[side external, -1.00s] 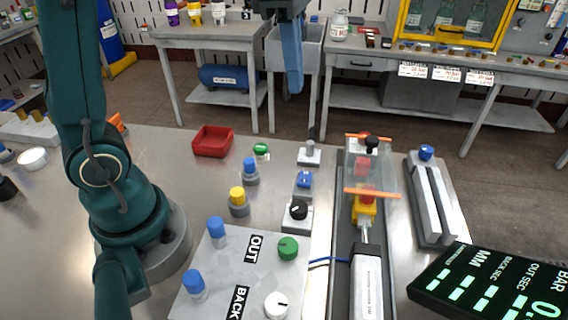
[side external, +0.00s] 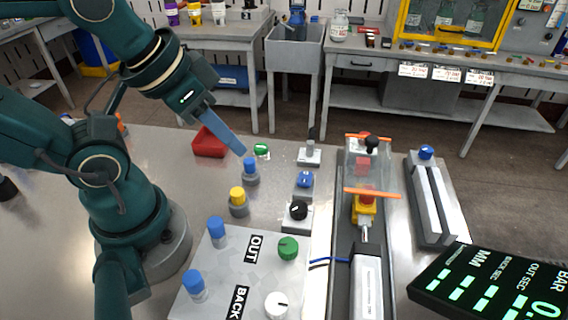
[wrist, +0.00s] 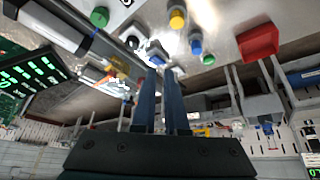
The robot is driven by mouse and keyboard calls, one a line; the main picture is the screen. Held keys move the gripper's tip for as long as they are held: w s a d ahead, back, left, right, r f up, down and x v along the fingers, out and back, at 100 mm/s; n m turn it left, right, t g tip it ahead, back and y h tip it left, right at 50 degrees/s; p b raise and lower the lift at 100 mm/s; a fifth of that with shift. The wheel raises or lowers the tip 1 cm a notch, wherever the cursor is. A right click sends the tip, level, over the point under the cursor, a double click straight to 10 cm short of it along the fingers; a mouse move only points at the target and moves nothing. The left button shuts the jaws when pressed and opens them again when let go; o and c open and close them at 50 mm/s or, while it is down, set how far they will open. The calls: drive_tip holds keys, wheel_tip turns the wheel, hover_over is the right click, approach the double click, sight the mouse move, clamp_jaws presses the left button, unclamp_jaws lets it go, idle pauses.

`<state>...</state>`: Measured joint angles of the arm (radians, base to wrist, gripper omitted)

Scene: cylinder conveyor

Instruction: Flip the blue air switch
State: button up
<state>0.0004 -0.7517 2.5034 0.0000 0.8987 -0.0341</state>
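The blue air switch (side external: 304,180) appears to be the blue knob on a small pale base between the black knob and the grey toggle. It also shows in the wrist view (wrist: 157,58), just beyond my fingertips. My gripper (side external: 241,152) points down and right in the side view, its tips left of the switch and overlapping a blue-capped cylinder in the picture. In the wrist view my two blue fingers (wrist: 159,78) stand apart with a narrow, empty gap. I cannot tell the tips' exact height.
A blue-capped cylinder (side external: 250,171) and a yellow-capped cylinder (side external: 238,202) stand left of the switch. The black knob (side external: 298,210), grey toggle (side external: 310,153) and green button (side external: 261,149) are close by. A red tray (side external: 209,142) lies behind. The guarded conveyor (side external: 344,235) runs to the right.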

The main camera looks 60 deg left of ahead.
drive_tip(key=o, duration=0.5)
drive_tip(key=shift+o, duration=0.7)
drive_tip(key=shift+w+r+n, duration=0.15)
drive_tip(key=shift+r+n, duration=0.1)
drive_tip(key=shift+n, duration=0.05)
drive_tip(key=n+g, duration=0.5)
drive_tip(key=n, duration=0.3)
hover_over(304, 180)
wheel_tip(304, 180, down, 9)
drive_tip(key=shift+d+r, duration=0.1)
drive_tip(key=shift+g, duration=0.3)
drive_tip(key=shift+f, duration=2.65)
